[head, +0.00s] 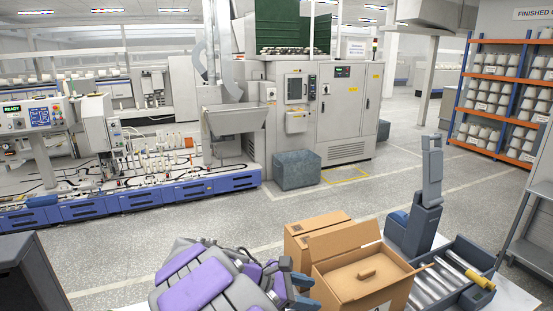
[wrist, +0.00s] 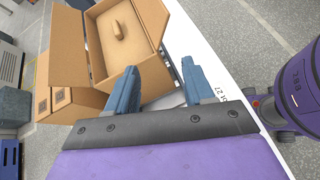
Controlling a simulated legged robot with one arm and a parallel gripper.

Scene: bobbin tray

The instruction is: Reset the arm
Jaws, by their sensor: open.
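My gripper (wrist: 160,85) has its two blue fingers spread apart, with nothing between them, in the wrist view. In the head view my gripper (head: 295,285) shows at the bottom middle, beside the cardboard boxes, at the end of my folded purple and grey arm. The open cardboard box (head: 350,250) is just right of it, and the same open box (wrist: 97,45) lies beyond the fingers in the wrist view. I cannot tell whether a finger touches the box.
Closed cardboard boxes (head: 312,226) stand behind the open one. A dark tray (head: 474,252) with pale rollers and a yellow-ended rod lies right, next to a grey-blue upright stand (head: 428,205). A metal shelf (head: 535,210) is at the right edge. Open floor lies beyond the table.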

